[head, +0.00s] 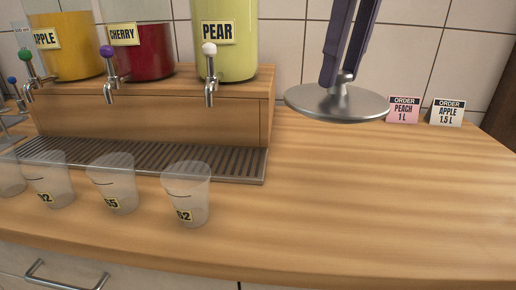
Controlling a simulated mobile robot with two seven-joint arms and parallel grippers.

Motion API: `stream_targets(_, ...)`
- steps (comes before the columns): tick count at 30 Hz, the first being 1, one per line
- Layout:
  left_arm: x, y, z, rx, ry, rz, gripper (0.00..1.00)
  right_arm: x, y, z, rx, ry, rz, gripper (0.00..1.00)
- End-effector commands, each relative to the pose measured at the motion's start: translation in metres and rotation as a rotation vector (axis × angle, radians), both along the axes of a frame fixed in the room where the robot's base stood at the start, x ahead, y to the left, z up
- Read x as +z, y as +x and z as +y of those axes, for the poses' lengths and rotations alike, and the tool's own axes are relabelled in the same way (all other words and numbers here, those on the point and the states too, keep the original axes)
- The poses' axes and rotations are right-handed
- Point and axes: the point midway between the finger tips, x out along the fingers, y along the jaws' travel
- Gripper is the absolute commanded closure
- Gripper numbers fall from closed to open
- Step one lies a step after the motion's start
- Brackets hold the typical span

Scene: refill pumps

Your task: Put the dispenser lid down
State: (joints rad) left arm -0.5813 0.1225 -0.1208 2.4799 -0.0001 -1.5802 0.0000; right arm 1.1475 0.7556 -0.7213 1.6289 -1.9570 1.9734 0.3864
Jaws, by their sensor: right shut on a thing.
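The dispenser lid (337,104) is a round, flat metal disc with a small knob on top. It is in the head view, right of the pear dispenser, and appears held above the wooden counter. My right gripper (344,78) comes down from the top with two dark fingers and is shut on the lid's knob. The lid looks about level. The tops of the dispensers are cut off by the frame. My left gripper is not in view.
Dispensers labelled apple (80,62), cherry (148,58) and pear (229,62) stand on a wooden stand (190,122) at left. Clear cups (186,196) stand before the drip tray (215,163). Order cards for peach (403,110) and apple (447,113) stand at back right. The right counter (370,190) is clear.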

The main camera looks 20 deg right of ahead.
Motion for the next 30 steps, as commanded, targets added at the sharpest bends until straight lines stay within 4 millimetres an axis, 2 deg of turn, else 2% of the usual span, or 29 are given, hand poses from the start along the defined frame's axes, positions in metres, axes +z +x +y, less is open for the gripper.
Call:
stream_targets(1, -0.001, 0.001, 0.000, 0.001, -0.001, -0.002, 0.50, -0.016, -0.002, 0.000, 0.000, 0.000, 0.009, 1.00)
stream_targets(6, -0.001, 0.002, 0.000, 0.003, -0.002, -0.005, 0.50, -0.067, -0.002, 0.000, 0.001, -0.001, 0.008, 1.00)
stream_targets(12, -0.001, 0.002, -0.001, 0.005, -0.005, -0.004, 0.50, -0.115, -0.001, 0.000, -0.001, 0.000, 0.005, 1.00)
stream_targets(19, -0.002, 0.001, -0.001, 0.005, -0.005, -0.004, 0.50, -0.138, -0.001, 0.000, 0.001, 0.000, 0.003, 1.00)
stream_targets(24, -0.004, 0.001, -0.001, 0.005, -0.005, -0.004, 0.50, -0.166, -0.001, 0.000, 0.000, 0.001, 0.005, 1.00)
stream_targets(30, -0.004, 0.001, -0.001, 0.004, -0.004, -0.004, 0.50, -0.175, 0.000, 0.000, 0.001, 0.000, 0.000, 1.00)
